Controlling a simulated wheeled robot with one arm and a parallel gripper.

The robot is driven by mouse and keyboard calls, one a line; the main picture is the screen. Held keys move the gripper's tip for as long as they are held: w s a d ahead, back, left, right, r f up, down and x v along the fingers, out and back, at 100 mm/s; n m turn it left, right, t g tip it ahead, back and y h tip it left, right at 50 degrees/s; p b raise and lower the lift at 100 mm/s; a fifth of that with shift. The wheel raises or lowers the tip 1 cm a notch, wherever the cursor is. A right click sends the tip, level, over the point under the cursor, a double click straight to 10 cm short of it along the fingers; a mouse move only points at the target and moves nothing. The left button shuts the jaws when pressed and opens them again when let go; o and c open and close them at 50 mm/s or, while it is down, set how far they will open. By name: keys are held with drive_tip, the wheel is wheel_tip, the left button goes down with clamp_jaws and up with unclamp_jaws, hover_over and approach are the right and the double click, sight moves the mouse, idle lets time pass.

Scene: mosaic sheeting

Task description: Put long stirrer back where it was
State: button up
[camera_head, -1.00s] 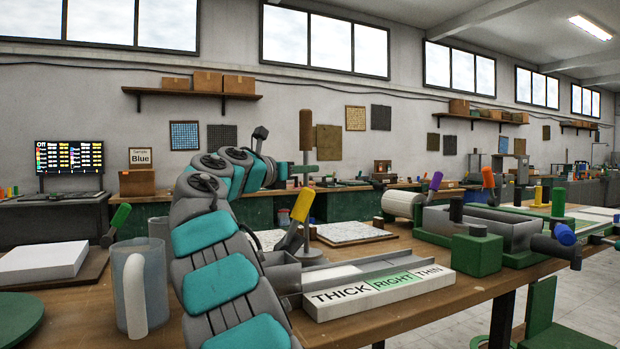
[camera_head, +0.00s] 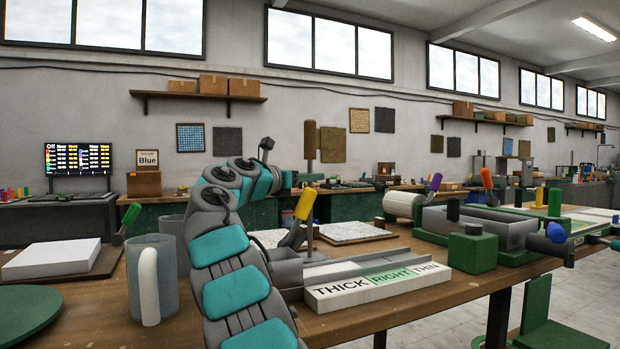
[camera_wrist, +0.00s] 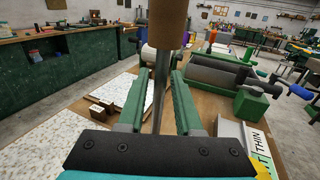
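The long stirrer has a brown cylindrical handle (camera_head: 310,139) and a thin metal rod (camera_head: 310,215). It is upright in my gripper (camera_head: 303,178), above the bench. In the wrist view, the rod (camera_wrist: 161,90) stands between the two green fingers of my gripper (camera_wrist: 161,82), and the handle (camera_wrist: 168,22) rises above them.
A grey jug (camera_head: 165,280) with a pale handle stands left of my arm, another vessel behind it. The THICK/RIGHT/THIN gauge (camera_head: 380,287) lies at the bench front. Speckled sheets (camera_head: 352,231) lie behind. A green roller machine (camera_head: 475,252) occupies the right side.

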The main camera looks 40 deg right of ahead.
drive_tip(key=shift+o, duration=0.7)
drive_tip(key=s+a, duration=0.1)
drive_tip(key=a, duration=1.1)
drive_tip(key=shift+s, duration=0.4)
drive_tip(key=shift+s, duration=0.1)
idle(0.5)
